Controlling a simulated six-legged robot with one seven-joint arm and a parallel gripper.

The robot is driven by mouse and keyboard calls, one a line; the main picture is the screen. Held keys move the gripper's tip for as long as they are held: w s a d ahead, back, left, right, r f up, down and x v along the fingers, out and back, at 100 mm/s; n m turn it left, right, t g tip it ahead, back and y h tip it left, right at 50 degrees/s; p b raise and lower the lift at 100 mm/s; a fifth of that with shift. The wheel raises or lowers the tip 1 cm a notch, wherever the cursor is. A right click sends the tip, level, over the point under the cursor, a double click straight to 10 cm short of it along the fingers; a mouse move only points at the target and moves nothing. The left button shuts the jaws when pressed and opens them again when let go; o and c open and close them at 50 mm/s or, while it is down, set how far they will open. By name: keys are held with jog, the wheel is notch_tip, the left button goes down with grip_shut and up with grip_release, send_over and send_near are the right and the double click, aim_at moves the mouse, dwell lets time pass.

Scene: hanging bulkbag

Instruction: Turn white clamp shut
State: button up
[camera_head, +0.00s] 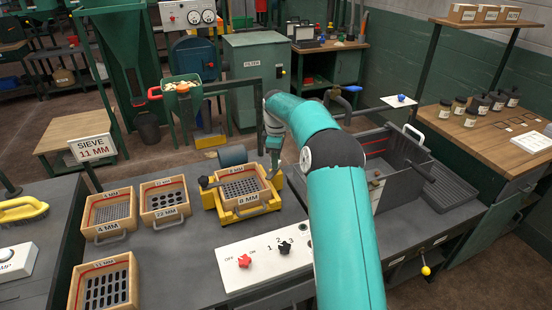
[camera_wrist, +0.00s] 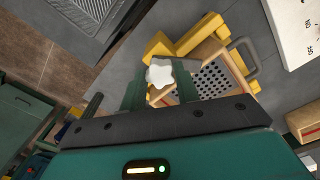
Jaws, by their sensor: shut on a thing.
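The white clamp (camera_wrist: 159,74) shows in the wrist view as a star-shaped knob beside the sieve's wooden frame. My gripper (camera_wrist: 160,84) has one teal finger on each side of it and is shut on it. In the head view my gripper (camera_head: 273,158) points down at the far right corner of the yellow sieve base (camera_head: 288,204) and hides the white clamp. The 8 MM sieve (camera_head: 240,187), a wooden tray with a perforated floor, sits in that base. It also shows in the wrist view (camera_wrist: 213,80), right of my fingers.
A white switch panel (camera_head: 262,262) with red and black knobs lies in front. A bin with a handle (camera_head: 400,165) stands right, beyond my arm.

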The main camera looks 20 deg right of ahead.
jog(key=m, duration=0.4)
jog(key=shift+m, duration=1.9)
jog(key=o, duration=1)
jog(key=shift+r, duration=0.1)
notch_tip(320, 180, up, 14)
jog(key=shift+f, duration=0.2)
